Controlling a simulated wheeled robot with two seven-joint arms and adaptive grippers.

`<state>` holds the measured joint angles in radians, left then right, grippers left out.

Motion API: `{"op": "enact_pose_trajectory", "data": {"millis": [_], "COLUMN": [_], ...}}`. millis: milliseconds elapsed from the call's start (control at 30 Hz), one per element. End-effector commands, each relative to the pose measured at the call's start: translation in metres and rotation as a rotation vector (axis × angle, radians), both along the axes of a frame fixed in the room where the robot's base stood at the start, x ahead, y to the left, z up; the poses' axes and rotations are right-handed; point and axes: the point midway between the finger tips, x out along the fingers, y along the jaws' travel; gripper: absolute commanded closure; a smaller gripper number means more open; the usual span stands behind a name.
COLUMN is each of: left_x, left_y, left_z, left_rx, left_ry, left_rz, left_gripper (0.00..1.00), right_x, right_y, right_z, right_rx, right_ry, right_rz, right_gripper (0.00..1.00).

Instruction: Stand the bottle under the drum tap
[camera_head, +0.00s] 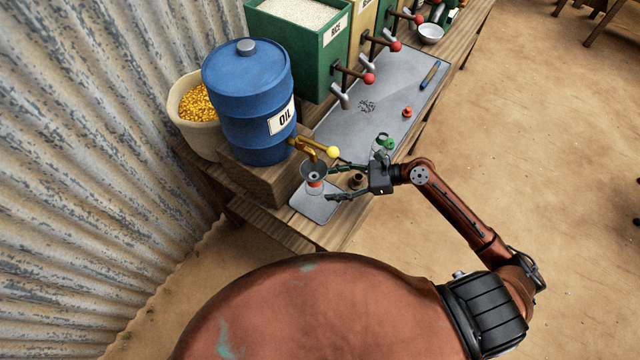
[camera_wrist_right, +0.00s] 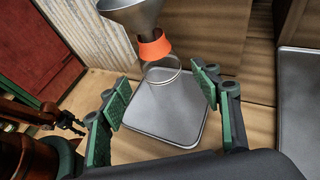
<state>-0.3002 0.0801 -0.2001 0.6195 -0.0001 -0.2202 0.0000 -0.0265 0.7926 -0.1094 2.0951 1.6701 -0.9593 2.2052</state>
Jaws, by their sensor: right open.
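The clear bottle (camera_head: 315,188) has an orange neck ring and stands upright on a small grey tray (camera_head: 318,212), with a grey metal funnel (camera_head: 314,170) in its mouth. The brass drum tap (camera_head: 308,146) with its yellow knob juts from the blue oil drum (camera_head: 248,105), just above the funnel in the head view. My right gripper (camera_head: 331,182) is open, its fingers pointing at the bottle from the right. In the right wrist view, the bottle (camera_wrist_right: 161,72) shows beyond and between the green-padded fingertips (camera_wrist_right: 160,92), apparently untouched.
A green object (camera_head: 388,143) and a small red-orange object (camera_head: 407,112) are on the long grey tray (camera_head: 385,100). A green rice bin (camera_head: 300,40) stands behind. The bench's front edge is near.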

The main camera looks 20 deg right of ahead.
Motion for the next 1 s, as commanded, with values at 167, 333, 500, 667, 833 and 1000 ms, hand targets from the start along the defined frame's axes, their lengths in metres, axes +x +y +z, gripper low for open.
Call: {"op": "enact_pose_trajectory", "data": {"millis": [167,333,500,667,833,1000], "left_x": [0.001,0.001,0.001,0.001,0.001,0.001], "left_y": [0.000,0.000,0.000,0.000,0.000,0.000], "left_z": [0.003,0.004,0.004,0.004,0.004,0.004], "left_rx": [0.000,0.000,0.000,0.000,0.000,0.000], "left_ry": [-0.001,-0.002,-0.002,-0.002,-0.002,-0.002], "left_rz": [0.000,0.000,0.000,0.000,0.000,0.000], "left_gripper": [0.60,0.60,0.60,0.60,0.60,0.60], "right_x": [-0.012,-0.017,-0.019,-0.019,-0.019,-0.019], "right_y": [-0.029,-0.043,-0.047,-0.047,-0.047,-0.046], "right_z": [0.013,0.019,0.021,0.021,0.021,0.021], "right_rx": [-0.002,0.000,0.001,0.001,0.001,0.001], "right_ry": [0.001,0.001,0.000,0.000,0.000,0.000], "right_rz": [-0.001,0.000,0.001,0.001,0.001,0.001], "right_gripper": [0.42,0.42,0.42,0.42,0.42,0.42]}}
